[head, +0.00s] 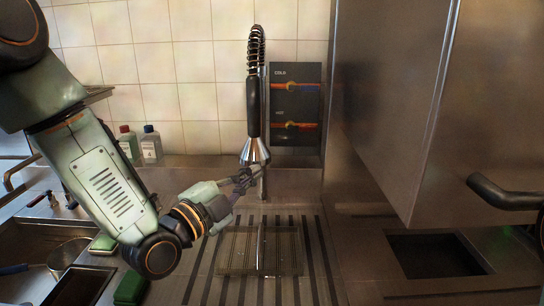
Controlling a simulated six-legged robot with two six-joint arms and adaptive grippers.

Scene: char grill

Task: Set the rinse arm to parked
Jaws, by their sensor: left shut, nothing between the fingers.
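The rinse arm (254,105) stands upright at the back of the counter, with a coiled spring at its top, a black grip and a flared metal spray head. My left gripper (250,176) is shut and empty, its fingertips just below and in front of the spray head. I cannot tell whether the fingertips touch the spray head or the thin post below it. A dark panel (296,104) behind and to the right carries a cold knob and a second knob below. My right gripper is out of view.
A slatted drain area with a wire rack (283,251) lies below my left gripper. Two bottles (151,146) stand at the back left. A sink with a strainer (68,253) is at the left. A large metal hood with a black handle (505,193) fills the right.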

